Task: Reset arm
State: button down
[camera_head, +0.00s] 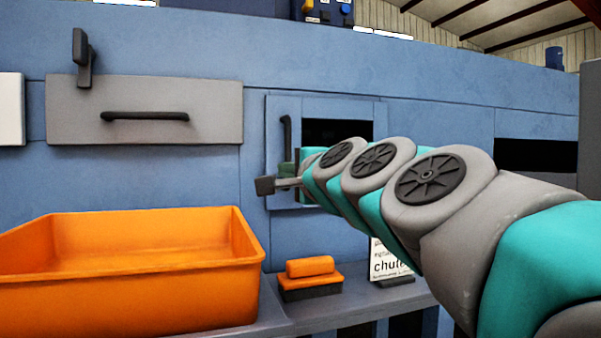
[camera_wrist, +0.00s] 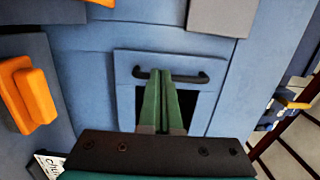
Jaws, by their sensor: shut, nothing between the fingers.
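My gripper (camera_head: 287,168) shows at the end of my outstretched arm, in front of the blue hatch panel (camera_head: 274,150). In the wrist view its two green fingers (camera_wrist: 167,72) are together with nothing between them. They overlap the middle of the hatch's black handle (camera_wrist: 205,77); I cannot tell whether they touch it. In the head view the handle (camera_head: 286,132) stands upright just above the fingertips. A dark opening (camera_head: 330,132) lies to the right of the handle, its lower part hidden by my arm.
An orange bin (camera_head: 130,292) stands at the left on the grey shelf (camera_head: 345,300). An orange block-like brush (camera_head: 310,275) and a white sign (camera_head: 388,260) stand to its right. A grey drawer panel (camera_head: 215,112) with a black handle is above the bin.

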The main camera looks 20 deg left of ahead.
jog(key=s+d+f+n+g+h, duration=0.25)
jog(key=d+f, duration=0.35)
jog(key=f, duration=0.4)
jog(key=s+d+f+n+g+h, duration=0.2)
jog(key=s+d+f, duration=0.25)
jog(key=f, duration=0.65)
jog(key=s+d+f+n+g+h, duration=0.2)
jog(key=d+f+g, duration=0.1)
jog(key=d+f, duration=0.55)
jog(key=s+d+f+n+g+h, duration=0.1)
jog(key=s+d+f+g, duration=0.1)
jog(key=s+d+f, duration=0.3)
jog(key=s+d+f+n+g+h, duration=0.1)
jog(key=s+d+f+g+h, duration=0.1)
jog(key=s+d+f, duration=0.4)
jog(key=s+d+f+n+g+h, duration=0.1)
jog(key=s+d+f+g, duration=0.3)
jog(key=s+f, duration=0.4)
jog(key=s+d+h, duration=0.1)
jog(key=s, duration=0.5)
jog(key=shift+d, duration=0.15)
jog(key=shift+a+n, duration=0.2)
jog(key=shift+n, duration=0.05)
